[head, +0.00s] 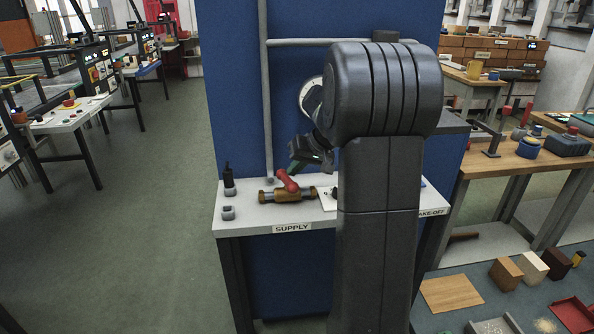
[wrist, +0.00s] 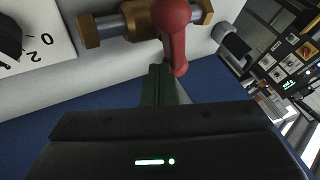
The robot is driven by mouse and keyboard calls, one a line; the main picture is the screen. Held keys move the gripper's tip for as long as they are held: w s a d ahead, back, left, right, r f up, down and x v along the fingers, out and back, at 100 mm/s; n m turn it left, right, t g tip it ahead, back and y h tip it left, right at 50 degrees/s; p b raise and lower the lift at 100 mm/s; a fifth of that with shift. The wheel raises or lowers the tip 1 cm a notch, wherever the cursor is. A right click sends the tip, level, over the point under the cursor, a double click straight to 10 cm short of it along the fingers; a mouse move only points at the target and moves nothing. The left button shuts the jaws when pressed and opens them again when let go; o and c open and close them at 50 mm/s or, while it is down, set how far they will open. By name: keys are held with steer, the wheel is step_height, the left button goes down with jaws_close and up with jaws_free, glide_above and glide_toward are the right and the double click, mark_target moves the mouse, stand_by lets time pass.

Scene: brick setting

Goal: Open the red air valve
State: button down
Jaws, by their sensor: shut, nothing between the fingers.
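The red air valve handle (head: 287,182) sits on a brass valve body (head: 289,194) on the white table above the SUPPLY label. The handle slants up and left in the head view. In the wrist view the red handle (wrist: 174,35) hangs down from the brass body (wrist: 142,18), its rounded end low. My gripper (head: 298,178) is beside the handle. In the wrist view my gripper's shut fingers (wrist: 157,80) are just below and left of the handle's end, with nothing between them. I cannot tell whether they touch the handle.
A white dial plate with numbers (wrist: 40,47) lies left of the valve in the wrist view. A black-topped fitting (head: 229,181) and a small grey block (head: 228,212) stand at the table's left. A blue panel (head: 238,100) rises behind. Grey floor (head: 150,220) is clear at left.

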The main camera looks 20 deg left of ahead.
mark_target(279, 171)
steer(key=n+g+p, duration=0.1)
steer(key=n, duration=0.1)
steer(key=a+n+g, duration=0.1)
steer(key=n, duration=0.1)
steer(key=shift+w+a+n+g+p, duration=0.1)
steer(key=shift+a+n+g+p, duration=0.1)
steer(key=shift+n+g+p, duration=0.15)
steer(key=n+g+h+p, duration=0.1)
steer(key=n, duration=0.1)
steer(key=a+n+g+p, duration=0.1)
steer(key=n, duration=0.1)
steer(key=shift+s+a+n+g+h, duration=0.1)
steer(key=shift+s+n+g+h, duration=0.15)
steer(key=shift+g+h, duration=0.15)
steer(key=shift+s+a+p, duration=0.25)
steer(key=shift+a+p, duration=0.05)
steer(key=shift+p, duration=0.1)
steer(key=shift+s+a, duration=0.15)
stand_by(0.4)
steer(key=v, duration=1.3)
steer(key=shift+r+p, duration=0.3)
steer(key=shift+p, duration=0.05)
